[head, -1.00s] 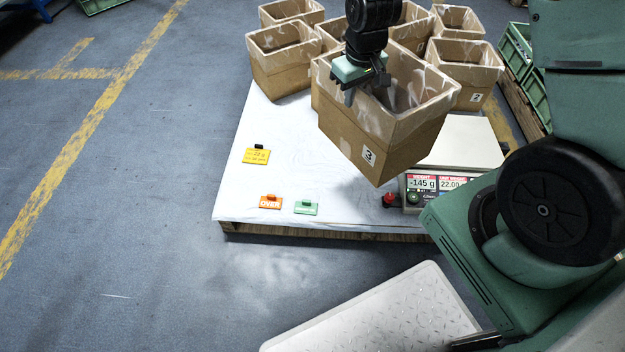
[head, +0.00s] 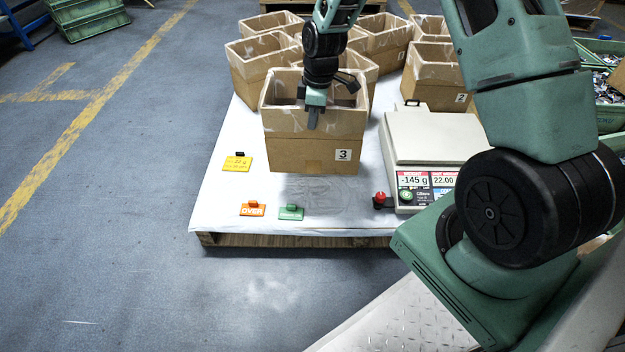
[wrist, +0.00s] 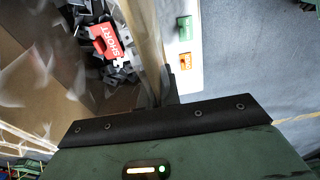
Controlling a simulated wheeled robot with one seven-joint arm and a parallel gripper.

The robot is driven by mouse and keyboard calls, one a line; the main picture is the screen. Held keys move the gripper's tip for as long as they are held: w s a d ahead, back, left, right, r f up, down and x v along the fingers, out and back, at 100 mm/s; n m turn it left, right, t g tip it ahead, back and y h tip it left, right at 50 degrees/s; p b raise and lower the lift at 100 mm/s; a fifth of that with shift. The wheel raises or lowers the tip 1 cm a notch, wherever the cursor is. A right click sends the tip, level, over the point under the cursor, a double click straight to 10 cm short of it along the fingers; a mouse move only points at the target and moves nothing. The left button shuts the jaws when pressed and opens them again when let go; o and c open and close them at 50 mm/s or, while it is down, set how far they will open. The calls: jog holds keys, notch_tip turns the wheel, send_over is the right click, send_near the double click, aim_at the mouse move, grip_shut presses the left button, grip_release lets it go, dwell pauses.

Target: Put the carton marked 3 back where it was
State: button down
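The carton marked 3 (head: 295,152) is an open brown box with tape along its rim and a 3 label at the right of its front. My gripper (head: 314,112) is shut on its front wall, with one finger showing outside. The carton hangs upright over the white-covered pallet (head: 222,205), with a shadow below it. In the wrist view the gripped wall (wrist: 150,45) runs up from the gripper (wrist: 165,92). Inside the carton are dark stamped parts (wrist: 125,72) and a red SHORT tag (wrist: 112,42). The carton hides the pallet surface behind it.
Several open cartons stand close behind, including the carton marked 2 (head: 435,80). The scale (head: 430,138) at right has an empty plate and reads -145 g. Yellow (head: 237,163), orange OVER (head: 252,210) and green (head: 291,212) tags stand at the pallet's front left.

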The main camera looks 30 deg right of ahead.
jog(key=f, duration=0.1)
jog(key=b, duration=0.5)
send_over(310, 161)
jog(key=d, duration=0.1)
jog(key=shift+w+f, duration=0.15)
jog(key=shift+f, duration=4.65)
jog(key=c, duration=1.6)
grip_release()
jog(key=shift+f, duration=0.1)
